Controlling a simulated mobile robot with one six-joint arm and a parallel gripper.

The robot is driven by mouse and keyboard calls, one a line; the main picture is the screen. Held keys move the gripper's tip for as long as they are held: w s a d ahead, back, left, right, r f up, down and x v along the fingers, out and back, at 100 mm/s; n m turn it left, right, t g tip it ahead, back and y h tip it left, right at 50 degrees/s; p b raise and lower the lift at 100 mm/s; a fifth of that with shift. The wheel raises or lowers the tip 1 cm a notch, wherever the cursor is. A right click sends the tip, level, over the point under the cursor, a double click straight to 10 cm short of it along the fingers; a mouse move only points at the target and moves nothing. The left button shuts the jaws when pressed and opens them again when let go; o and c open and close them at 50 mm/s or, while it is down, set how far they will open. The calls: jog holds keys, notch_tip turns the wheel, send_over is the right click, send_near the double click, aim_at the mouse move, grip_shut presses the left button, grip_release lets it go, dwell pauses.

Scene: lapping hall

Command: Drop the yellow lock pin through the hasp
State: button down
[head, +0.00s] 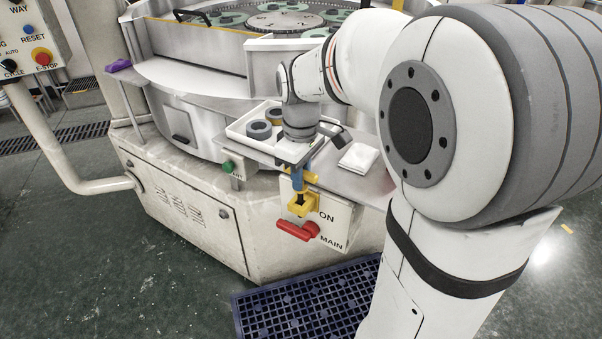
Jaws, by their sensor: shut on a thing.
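My gripper (298,184) points down in front of the machine's main switch panel, with blue fingertips. It is shut on the yellow lock pin (312,177), whose yellow part shows beside the fingers. Just below is a yellow hasp (301,204) with a dark opening, above the red switch handle (298,231) on the white panel marked ON and MAIN (331,222). The pin's lower end is hard to make out. I cannot tell whether it touches the hasp.
A tray (238,130) with several round parts sits on the shelf behind my gripper. A white pad (359,156) lies to its right. A blue floor mat (305,302) lies below.

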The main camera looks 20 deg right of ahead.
jog(key=shift+f+b, duration=1.3)
jog(key=shift+f, duration=0.65)
jog(key=c, duration=1.3)
grip_release()
jog(key=shift+r, duration=3.9)
